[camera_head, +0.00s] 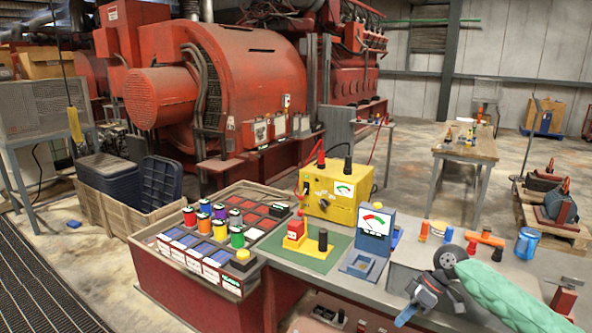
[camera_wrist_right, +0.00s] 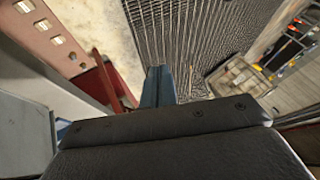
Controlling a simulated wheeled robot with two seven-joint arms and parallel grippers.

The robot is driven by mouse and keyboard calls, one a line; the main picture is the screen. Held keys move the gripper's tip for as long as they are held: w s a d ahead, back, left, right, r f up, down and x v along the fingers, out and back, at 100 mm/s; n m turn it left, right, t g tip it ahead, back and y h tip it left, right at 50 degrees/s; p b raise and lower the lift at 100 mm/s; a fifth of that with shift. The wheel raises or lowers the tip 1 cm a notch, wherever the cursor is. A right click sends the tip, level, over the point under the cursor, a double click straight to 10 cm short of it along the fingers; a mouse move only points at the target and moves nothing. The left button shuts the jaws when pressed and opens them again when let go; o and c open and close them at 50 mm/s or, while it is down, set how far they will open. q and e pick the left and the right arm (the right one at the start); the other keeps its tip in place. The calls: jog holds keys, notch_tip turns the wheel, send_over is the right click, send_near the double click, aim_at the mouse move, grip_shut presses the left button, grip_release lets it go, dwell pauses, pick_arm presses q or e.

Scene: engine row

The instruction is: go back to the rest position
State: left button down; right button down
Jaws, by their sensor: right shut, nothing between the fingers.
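My right gripper (camera_head: 404,316) is at the front right of the head view, on the arm with the green sleeve. Its blue fingers point down and left, beside the front edge of the grey workbench (camera_head: 330,277). In the right wrist view the blue fingers (camera_wrist_right: 159,72) are together with nothing between them, above the floor and a dark grating. My left gripper does not show in either view.
A red-grey tray of coloured spools (camera_head: 205,225), a yellow meter box (camera_head: 335,190), a blue gauge stand (camera_head: 375,232) and a blue mug (camera_head: 527,243) stand on the bench. A dark floor grating (camera_head: 45,285) lies at left. Open floor lies behind the bench.

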jog(key=s+a+f+m+t+h, duration=0.1)
jog(key=s+a+f+m, duration=0.15)
jog(key=f, duration=0.85)
jog(key=s+a+f+m+t, duration=0.1)
jog(key=s+a+f, duration=0.2)
jog(key=f, duration=0.9)
jog(key=s+a+f+m+t+h, duration=0.1)
jog(key=s+a+f+m, duration=0.15)
jog(key=f, duration=0.85)
jog(key=s+a+f+m+h, duration=0.1)
jog(key=s+f+m+h, duration=0.1)
jog(key=s+f, duration=0.9)
jog(key=s+a+f+m+h, duration=0.1)
jog(key=s+f+m+h, duration=0.1)
jog(key=s+f, duration=1)
jog(key=s, duration=0.8)
jog(key=shift+s+f, duration=0.25)
jog(key=shift+s, duration=0.05)
